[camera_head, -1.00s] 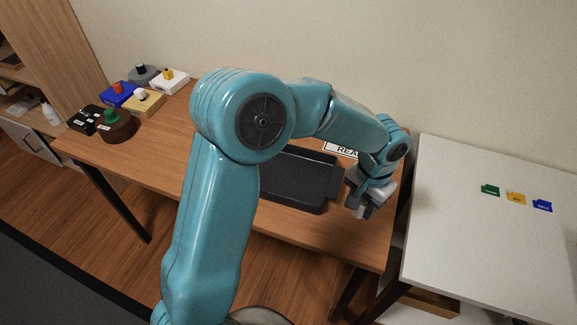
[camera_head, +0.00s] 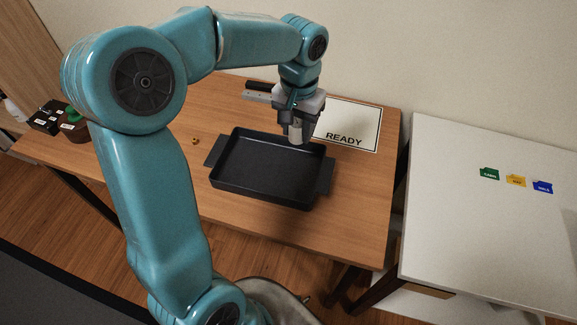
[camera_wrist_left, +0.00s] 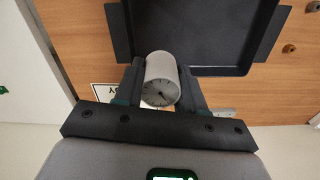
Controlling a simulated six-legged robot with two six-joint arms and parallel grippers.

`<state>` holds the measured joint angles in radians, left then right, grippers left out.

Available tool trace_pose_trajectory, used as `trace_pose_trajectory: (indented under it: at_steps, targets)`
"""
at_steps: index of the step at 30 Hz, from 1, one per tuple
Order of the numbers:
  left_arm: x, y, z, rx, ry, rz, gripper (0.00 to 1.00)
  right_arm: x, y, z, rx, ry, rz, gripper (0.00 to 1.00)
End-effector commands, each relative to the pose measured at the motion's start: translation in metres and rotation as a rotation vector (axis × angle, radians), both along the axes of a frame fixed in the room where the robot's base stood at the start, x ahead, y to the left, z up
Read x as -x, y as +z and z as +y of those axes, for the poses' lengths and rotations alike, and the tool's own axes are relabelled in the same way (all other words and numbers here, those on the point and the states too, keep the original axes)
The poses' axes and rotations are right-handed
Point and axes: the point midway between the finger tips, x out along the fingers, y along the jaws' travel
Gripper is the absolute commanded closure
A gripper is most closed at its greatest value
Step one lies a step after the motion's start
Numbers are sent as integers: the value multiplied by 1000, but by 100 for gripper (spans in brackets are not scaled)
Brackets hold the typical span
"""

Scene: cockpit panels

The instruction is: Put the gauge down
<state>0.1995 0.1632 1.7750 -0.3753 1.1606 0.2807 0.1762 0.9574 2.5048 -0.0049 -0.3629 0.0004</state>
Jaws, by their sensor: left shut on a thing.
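The gauge (camera_wrist_left: 161,82) is a small light-grey cylinder with a round dial face, seen between the fingers in the left wrist view. It also shows in the head view (camera_head: 296,132) below the jaws. My left gripper (camera_head: 296,125) is shut on the gauge and holds it near the back right edge of the black tray (camera_head: 217,179). In the left wrist view, the tray (camera_wrist_left: 125,35) lies beyond the gauge. I cannot tell how high the gauge is above the table. My right gripper is not in view.
A white READY card (camera_head: 360,118) lies on the wooden table (camera_head: 350,210) to the right. A black-handled item (camera_head: 262,87) lies behind the gripper. Small brass bits (camera_head: 195,141) lie left of the tray. A white table (camera_head: 480,230) with three coloured tags stands at right.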

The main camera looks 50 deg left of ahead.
Motion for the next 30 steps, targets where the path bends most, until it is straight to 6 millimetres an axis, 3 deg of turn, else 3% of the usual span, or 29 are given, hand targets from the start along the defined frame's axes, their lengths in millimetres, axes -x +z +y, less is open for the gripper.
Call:
trace_pose_trajectory:
  at_steps: [3,9,22,30]
  targets:
    - [2,-38,0,2,0,7,92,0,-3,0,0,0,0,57]
    - [0,-87,0,1,-2,3,92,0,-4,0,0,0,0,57]
    - [-3,-143,3,0,-3,1,92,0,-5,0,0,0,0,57]
    - [-3,-147,3,0,-4,-2,92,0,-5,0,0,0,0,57]
